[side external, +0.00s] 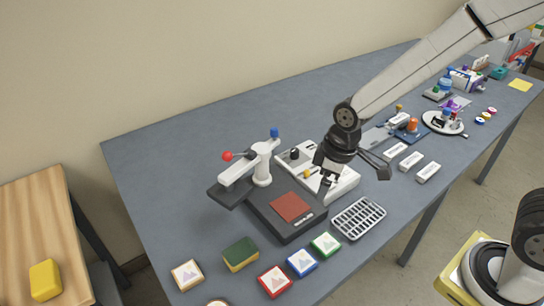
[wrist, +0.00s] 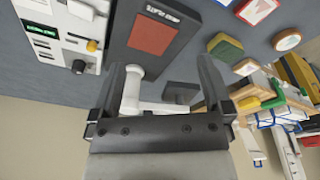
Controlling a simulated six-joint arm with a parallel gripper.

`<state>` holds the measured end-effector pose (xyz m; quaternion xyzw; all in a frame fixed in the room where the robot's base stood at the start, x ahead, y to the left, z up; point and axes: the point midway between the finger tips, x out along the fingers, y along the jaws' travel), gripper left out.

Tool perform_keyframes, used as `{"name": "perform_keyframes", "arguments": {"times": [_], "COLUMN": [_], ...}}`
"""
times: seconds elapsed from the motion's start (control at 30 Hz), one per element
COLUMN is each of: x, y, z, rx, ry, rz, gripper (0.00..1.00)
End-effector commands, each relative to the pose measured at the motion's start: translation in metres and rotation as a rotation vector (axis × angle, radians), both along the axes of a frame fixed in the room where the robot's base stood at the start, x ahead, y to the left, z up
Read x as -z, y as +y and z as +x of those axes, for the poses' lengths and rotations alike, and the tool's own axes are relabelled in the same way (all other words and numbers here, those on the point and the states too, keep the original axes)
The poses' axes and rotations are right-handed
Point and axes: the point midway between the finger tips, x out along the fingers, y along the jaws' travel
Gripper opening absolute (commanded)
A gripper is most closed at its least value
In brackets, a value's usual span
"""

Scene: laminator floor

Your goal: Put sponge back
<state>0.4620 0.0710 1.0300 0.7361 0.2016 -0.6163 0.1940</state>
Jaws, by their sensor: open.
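A sponge (side external: 240,254) with a dark green top and yellow sides lies on the grey-blue table, near its front left, left of the black press. It also shows in the wrist view (wrist: 226,48), beyond the right finger. My gripper (side external: 355,178) is above the white control box, to the right of the press and well away from the sponge. Its two fingers are spread with nothing between them; the wrist view (wrist: 165,82) looks between them onto the press's white post. A plain yellow block (side external: 45,281) sits on a wooden side table; I cannot tell whether it is a sponge.
The black press (side external: 258,217) has a red plate and a raised white lever arm (side external: 240,172). The white control box (side external: 340,186) stands beside it. Framed picture tiles (side external: 275,281) and a slotted rack (side external: 358,219) lie in front. The back left tabletop is clear.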

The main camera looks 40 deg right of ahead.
Motion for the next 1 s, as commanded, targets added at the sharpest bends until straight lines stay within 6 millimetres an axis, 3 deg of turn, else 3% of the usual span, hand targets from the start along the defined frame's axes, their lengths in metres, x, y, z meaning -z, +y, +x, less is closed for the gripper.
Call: {"name": "perform_keyframes", "arguments": {"times": [0.1, 0.3, 0.5, 1.0], "x": [-0.004, -0.004, -0.003, -0.003], "y": [-0.034, -0.064, -0.072, -0.071], "z": [-0.026, -0.060, -0.071, -0.070], "rx": [0.227, 0.486, 0.568, 0.565], "ry": [-0.022, -0.047, -0.054, -0.053], "rz": [0.018, 0.045, 0.055, 0.055], "gripper": [1.00, 1.00, 1.00, 1.00]}}
